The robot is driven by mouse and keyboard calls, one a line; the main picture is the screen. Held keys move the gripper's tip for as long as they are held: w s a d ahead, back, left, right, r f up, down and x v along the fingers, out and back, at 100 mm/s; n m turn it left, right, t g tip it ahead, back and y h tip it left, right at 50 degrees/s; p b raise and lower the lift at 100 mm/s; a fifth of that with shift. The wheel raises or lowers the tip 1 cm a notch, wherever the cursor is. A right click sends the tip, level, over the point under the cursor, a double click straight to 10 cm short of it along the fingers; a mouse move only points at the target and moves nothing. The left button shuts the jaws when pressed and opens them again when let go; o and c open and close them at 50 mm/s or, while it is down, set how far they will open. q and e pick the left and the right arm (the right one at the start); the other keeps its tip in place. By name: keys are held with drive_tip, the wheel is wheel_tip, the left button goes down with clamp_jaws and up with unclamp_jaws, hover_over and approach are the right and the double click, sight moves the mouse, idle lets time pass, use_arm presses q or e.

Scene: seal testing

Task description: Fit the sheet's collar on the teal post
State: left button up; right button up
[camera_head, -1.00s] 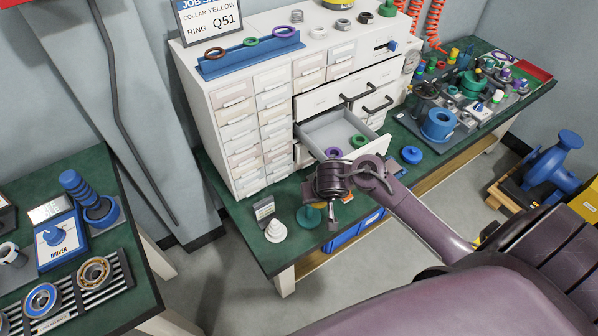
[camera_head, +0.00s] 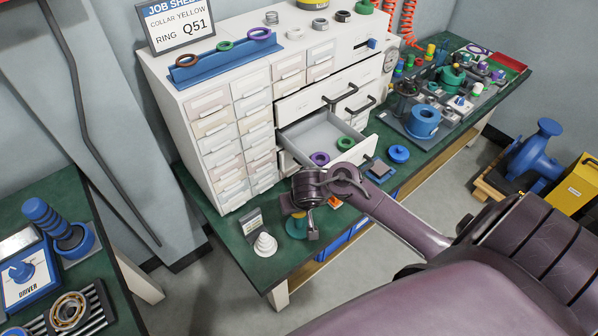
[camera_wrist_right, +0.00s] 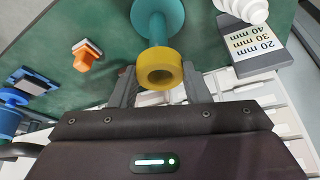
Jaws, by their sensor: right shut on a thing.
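The job sheet (camera_head: 177,22) reads collar yellow, ring Q51. The teal post (camera_head: 297,226) stands on the green bench, partly hidden behind my right gripper (camera_head: 312,230). In the right wrist view, the teal post (camera_wrist_right: 160,22) runs from its round base toward the yellow collar (camera_wrist_right: 160,70). My right gripper (camera_wrist_right: 160,88) is shut on this collar, with a finger on each side. The collar lines up with the post's near end and hides it. I cannot tell whether it is around the post or just above it. My left gripper is in neither view.
A white stepped cone (camera_head: 265,244) and a size card (camera_wrist_right: 252,48) stand close beside the post. An open drawer (camera_head: 325,140) holding purple and green rings juts out behind my right arm. An orange piece (camera_wrist_right: 86,56) lies on the bench. A blue disc (camera_head: 398,154) lies farther right.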

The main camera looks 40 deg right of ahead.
sight(299, 215)
drive_tip(key=shift+f, duration=0.4)
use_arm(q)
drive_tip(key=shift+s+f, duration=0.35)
